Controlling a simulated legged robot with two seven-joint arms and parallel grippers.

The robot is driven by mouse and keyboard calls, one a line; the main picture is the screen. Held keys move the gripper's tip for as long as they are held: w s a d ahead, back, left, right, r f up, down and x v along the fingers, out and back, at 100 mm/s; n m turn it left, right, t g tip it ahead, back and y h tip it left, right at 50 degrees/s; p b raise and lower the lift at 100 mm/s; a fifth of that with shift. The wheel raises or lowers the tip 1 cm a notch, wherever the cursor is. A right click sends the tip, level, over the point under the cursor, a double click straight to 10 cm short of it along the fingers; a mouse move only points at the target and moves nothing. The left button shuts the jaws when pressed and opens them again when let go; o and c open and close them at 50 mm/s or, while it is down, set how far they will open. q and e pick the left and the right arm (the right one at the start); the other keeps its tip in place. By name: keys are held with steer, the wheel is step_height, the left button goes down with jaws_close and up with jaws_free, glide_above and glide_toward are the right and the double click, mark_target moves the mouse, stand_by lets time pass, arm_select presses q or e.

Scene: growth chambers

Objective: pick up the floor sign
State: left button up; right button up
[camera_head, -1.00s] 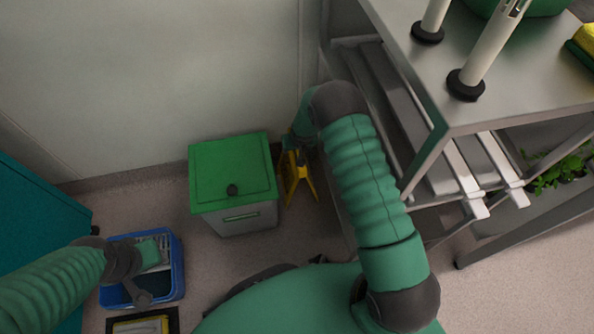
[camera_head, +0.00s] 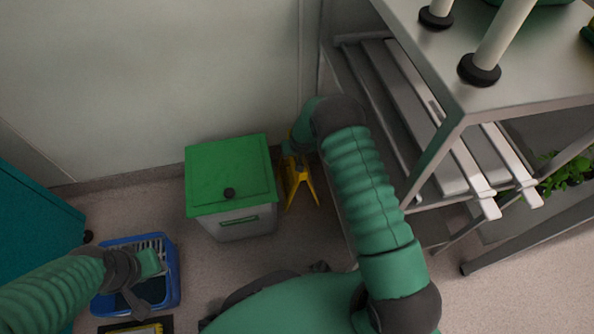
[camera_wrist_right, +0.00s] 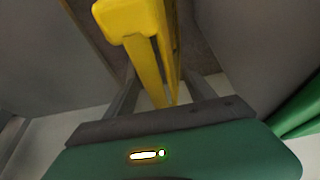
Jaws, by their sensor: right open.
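The yellow floor sign (camera_head: 299,183) stands on the floor between the green-lidded bin and the metal shelving. It also shows in the right wrist view (camera_wrist_right: 148,50), its top end close to the camera. My right gripper (camera_head: 295,152) is over the sign's upper part in the head view. In the wrist view the right gripper's fingers (camera_wrist_right: 158,98) are open, one on each side of the yellow sign. I cannot tell whether they touch it. My left gripper (camera_head: 143,291) is above the blue crate, and its jaws are not clear.
The grey bin with a green lid (camera_head: 229,177) stands just left of the sign. Metal shelving (camera_head: 470,110) rises close on the right. The blue crate (camera_head: 176,275) is at the lower left, and a wall is behind.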

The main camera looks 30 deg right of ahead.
jaws_close()
stand_by(0.4)
